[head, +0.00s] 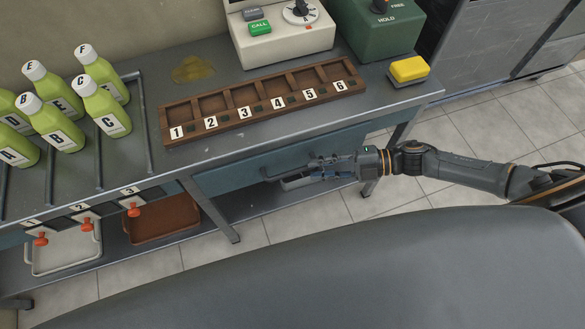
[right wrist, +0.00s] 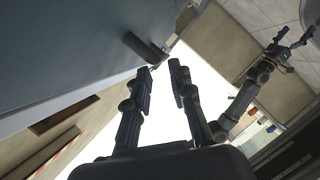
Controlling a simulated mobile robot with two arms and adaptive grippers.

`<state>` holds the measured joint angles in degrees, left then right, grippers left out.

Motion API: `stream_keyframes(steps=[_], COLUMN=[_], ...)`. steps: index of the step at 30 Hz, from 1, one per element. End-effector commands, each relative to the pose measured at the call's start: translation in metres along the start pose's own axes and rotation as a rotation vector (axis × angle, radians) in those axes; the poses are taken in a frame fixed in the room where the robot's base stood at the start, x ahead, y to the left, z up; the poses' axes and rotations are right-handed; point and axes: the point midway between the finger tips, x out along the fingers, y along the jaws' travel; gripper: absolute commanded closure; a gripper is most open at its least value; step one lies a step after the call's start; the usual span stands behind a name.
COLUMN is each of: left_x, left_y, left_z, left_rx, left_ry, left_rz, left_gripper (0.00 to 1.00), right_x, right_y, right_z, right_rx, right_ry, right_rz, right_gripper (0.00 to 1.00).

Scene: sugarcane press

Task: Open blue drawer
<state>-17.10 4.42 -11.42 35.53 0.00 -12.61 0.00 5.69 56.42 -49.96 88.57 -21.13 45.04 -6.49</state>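The blue drawer (head: 232,176) is set under the worktop and its front looks flush with the frame. In the right wrist view the blue front (right wrist: 80,40) fills the upper left, with a dark bar handle (right wrist: 146,47) standing out from it. My right gripper (head: 312,172) is at the drawer's right part in the head view. In the right wrist view its two fingers (right wrist: 162,72) are apart with nothing between them. The handle is just beyond the left fingertip; whether they touch is unclear. My left gripper (right wrist: 291,42) shows small in the right wrist view, fingers spread, away from the drawer.
Trays (head: 160,222) sit on the lower shelf. A table leg (head: 215,215) stands left of the gripper. The tiled floor in front is clear.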

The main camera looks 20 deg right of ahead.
Motion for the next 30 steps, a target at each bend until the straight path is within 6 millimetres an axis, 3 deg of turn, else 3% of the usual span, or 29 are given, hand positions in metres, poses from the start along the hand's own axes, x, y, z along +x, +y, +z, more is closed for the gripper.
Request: stream_keyframes(steps=[6, 12, 23, 27, 30], left_x=[-0.005, -0.006, -0.006, -0.006, -0.006], left_y=[0.002, 0.002, -0.002, -0.002, -0.002], left_z=[-0.001, 0.0, 0.001, 0.001, 0.001], left_rx=[0.001, 0.002, 0.003, 0.003, 0.002], left_ry=[0.0, -0.001, -0.002, -0.002, -0.002], left_rz=[0.003, 0.002, -0.002, -0.002, -0.002], left_gripper=[0.15, 0.15, 0.15, 0.15, 0.15], right_x=[0.044, 0.065, 0.07, 0.069, 0.069], right_y=[0.002, 0.0, 0.0, 0.0, -0.001], right_z=[-0.001, 0.0, 0.001, 0.001, 0.001], right_rx=[-0.001, -0.001, 0.0, 0.0, 0.0], right_ry=[0.001, -0.001, -0.002, -0.002, -0.002], right_rz=[0.002, 0.0, -0.001, -0.001, -0.001], right_gripper=[0.78, 0.78, 0.78, 1.0, 1.0])
